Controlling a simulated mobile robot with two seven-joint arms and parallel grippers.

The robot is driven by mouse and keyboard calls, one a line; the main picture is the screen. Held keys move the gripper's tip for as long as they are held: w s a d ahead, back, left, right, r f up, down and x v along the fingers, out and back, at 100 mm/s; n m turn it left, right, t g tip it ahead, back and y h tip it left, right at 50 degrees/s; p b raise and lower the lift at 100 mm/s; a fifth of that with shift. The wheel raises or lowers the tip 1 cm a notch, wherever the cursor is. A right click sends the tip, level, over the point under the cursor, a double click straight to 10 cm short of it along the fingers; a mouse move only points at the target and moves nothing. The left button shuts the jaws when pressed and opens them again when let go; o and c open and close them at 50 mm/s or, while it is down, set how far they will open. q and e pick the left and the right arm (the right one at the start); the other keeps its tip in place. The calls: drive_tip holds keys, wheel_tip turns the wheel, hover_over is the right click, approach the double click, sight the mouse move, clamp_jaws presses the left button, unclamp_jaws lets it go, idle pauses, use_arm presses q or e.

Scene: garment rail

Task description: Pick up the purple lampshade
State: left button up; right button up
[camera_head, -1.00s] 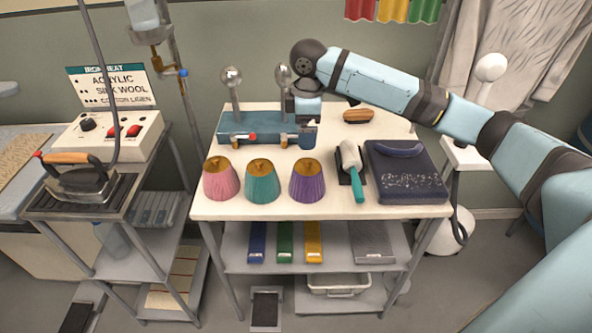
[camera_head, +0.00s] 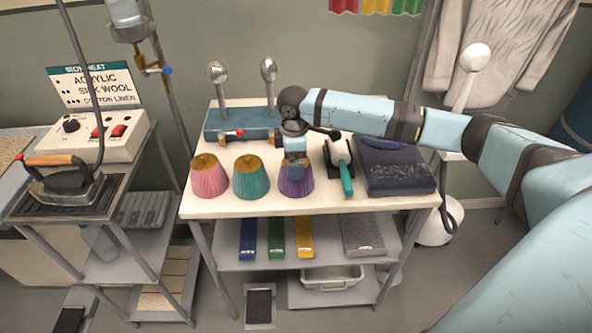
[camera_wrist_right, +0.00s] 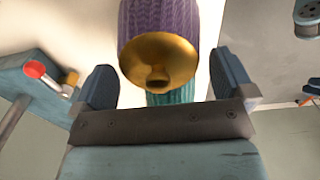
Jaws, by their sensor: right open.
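The purple lampshade (camera_head: 296,188) stands upright on the white table, at the right end of a row of three shades. In the head view my right gripper (camera_head: 295,178) is over it and hides part of its top. In the right wrist view the purple lampshade (camera_wrist_right: 158,22) shows its gold cap between the two open fingers (camera_wrist_right: 165,85), which look apart from it. The jaws are empty. My left gripper is not in view.
The teal lampshade (camera_head: 251,178) stands just left of the purple one, with the pink lampshade (camera_head: 209,177) beyond. A blue stand with two metal knobs (camera_head: 240,122) is behind.

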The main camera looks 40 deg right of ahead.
drive_tip(key=shift+f, duration=0.6)
drive_tip(key=c, duration=0.7)
